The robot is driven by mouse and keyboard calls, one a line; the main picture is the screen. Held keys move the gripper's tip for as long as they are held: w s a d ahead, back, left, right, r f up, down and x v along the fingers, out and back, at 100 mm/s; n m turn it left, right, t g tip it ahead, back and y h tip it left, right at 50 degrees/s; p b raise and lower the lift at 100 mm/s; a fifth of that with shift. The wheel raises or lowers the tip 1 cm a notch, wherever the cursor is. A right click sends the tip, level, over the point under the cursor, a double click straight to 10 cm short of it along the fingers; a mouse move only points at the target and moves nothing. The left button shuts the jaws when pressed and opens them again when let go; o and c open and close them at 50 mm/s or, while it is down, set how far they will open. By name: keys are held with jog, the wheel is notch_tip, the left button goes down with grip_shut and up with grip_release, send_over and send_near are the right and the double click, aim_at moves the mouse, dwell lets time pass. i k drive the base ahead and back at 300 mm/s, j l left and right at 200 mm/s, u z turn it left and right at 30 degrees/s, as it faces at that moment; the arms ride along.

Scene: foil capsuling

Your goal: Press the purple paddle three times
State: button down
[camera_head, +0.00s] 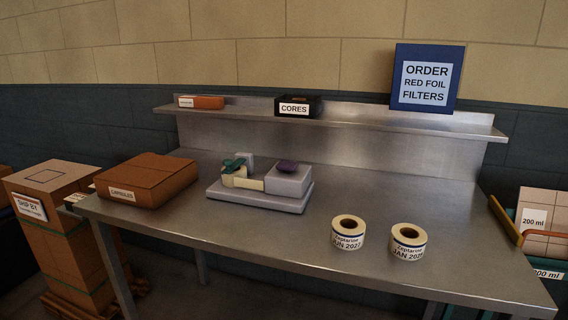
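A small grey machine (257,201) stands on the steel table, left of its middle. The purple paddle (287,166) is a dark purple, rounded piece on top of the machine's right-hand grey block (288,181). A green part (234,165) sits on a cream-coloured piece at the machine's left. Nothing touches the purple paddle. My gripper does not show in the head view.
On the steel table (300,250) are a brown capsules box (147,179) at the left and two label rolls (348,237) (408,242) at the front right. A shelf (350,117) behind holds boxes and an order sign (427,78). Cartons (62,230) stand at the left.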

aim_at(288, 166)
jog(key=i+j, duration=0.2)
jog(key=j, duration=0.15)
jog(key=i+j, duration=0.15)
jog(key=j, duration=0.2)
jog(key=i+j, duration=0.2)
jog(key=j, duration=0.15)
jog(key=i+j, duration=0.15)
jog(key=j, duration=0.25)
jog(key=z, duration=1.75)
